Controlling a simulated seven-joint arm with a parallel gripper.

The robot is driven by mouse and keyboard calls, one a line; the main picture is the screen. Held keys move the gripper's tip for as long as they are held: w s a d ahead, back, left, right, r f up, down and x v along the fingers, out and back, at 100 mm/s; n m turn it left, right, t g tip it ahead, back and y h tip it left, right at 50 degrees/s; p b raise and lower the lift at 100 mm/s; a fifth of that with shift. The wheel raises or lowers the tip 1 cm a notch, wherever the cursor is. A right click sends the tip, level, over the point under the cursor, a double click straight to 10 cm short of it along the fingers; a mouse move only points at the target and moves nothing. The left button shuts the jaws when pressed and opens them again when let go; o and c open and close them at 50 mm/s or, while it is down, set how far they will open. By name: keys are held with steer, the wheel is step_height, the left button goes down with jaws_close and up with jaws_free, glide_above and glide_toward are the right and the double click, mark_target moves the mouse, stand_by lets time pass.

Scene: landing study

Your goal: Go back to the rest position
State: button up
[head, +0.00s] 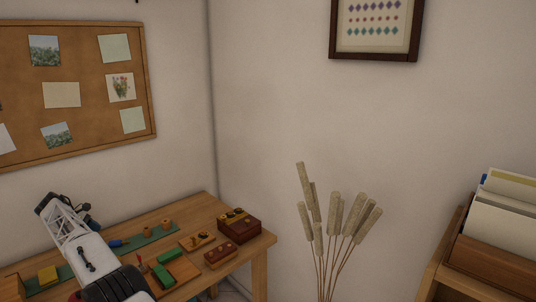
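My arm enters at the bottom left of the head view, white with black bands. Its far end, with my gripper (64,212), points up and away above the left part of the wooden table (188,212). The fingers are too small and too end-on to tell whether they are open or shut. I see no object clearly held. My arm hides part of the table top and some of the things on it.
The table stands in the corner with a green strip (152,239), a dark red-brown box (238,226), a yellow block (47,275) and several small wooden pieces. Dried stalks (335,220) stand right of it. A wooden cabinet (448,262) with a file box (490,262) is far right.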

steer(key=w+d+r+m+g+y, duration=0.15)
steer(key=w+d+r, duration=0.35)
steer(key=d+r, duration=0.65)
steer(key=w+d+r+m+t+y, duration=0.1)
steer(key=w+d+r+m, duration=0.25)
steer(key=d+r, duration=0.85)
steer(key=s+d+r+m+y, duration=0.1)
steer(key=s+d+r, duration=0.3)
steer(key=d, duration=0.6)
steer(key=s+d+r+m+g, duration=0.1)
steer(key=s+d+r+m, duration=0.1)
steer(key=d+r, duration=0.65)
steer(key=s+d+r+m+y, duration=0.1)
steer(key=s+d+r, duration=0.1)
steer(key=d, duration=1.1)
steer(key=s+d+r+m+y, duration=0.2)
steer(key=s+d+m, duration=0.4)
steer(key=s+d, duration=2)
steer(key=s+d+f+m, duration=0.2)
steer(key=s+d+f, duration=0.1)
steer(key=s, duration=0.6)
steer(key=s+d+f+m+t+y, duration=0.1)
steer(key=s+d+f+m, duration=0.1)
steer(key=s+f, duration=0.4)
steer(key=s+d+f+m+t+y, duration=0.1)
steer(key=s+d+f, duration=0.3)
steer(key=s, duration=1)
steer(key=shift+s+f+m, duration=0.15)
steer(key=shift+f+m, duration=0.2)
steer(key=shift+m, duration=0.25)
